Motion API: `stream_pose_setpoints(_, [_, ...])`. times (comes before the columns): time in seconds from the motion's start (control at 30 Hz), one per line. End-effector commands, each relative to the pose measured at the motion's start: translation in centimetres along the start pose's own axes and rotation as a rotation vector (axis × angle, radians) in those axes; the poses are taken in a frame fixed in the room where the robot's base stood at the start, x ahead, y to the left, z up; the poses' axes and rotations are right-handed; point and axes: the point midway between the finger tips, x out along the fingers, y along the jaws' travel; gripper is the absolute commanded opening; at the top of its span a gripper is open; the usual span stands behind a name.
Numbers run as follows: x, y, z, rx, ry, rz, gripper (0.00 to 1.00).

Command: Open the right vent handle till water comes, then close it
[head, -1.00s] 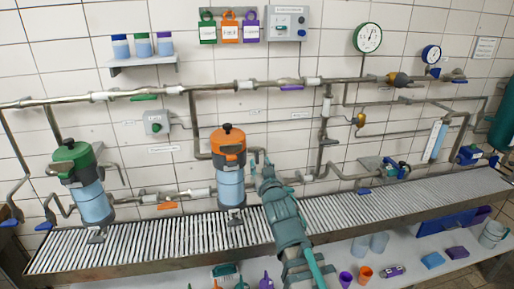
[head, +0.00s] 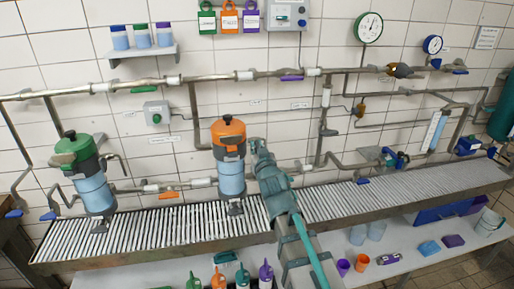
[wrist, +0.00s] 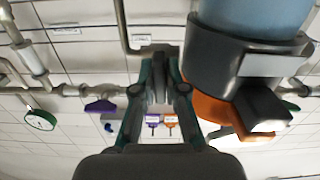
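The right filter housing has an orange lid (head: 228,135) and a clear blue body (head: 231,177). It also fills the right of the wrist view, with its blue body (wrist: 255,15) and orange lid (wrist: 208,107). My gripper (head: 258,147) is just right of this housing, beside the lid. In the wrist view my gripper (wrist: 160,82) has its fingertips close together, with dark parts around them. I cannot tell whether a handle is between them. The right vent handle cannot be made out, possibly hidden by my gripper. No running water is visible.
The left housing has a green lid (head: 76,150). A grated trough (head: 345,208) runs below both housings. Pipes (head: 150,84) cross the tiled wall. Bottles and cups, including an orange cup (head: 362,259), stand on the lower shelf.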

Motion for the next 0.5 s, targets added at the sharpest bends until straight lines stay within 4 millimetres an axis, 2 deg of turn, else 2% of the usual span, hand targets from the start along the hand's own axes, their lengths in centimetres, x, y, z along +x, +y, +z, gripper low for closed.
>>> stream_pose_setpoints(0.5, [-0.01, -0.02, -0.05, -0.053, 0.000, 0.000, 0.00])
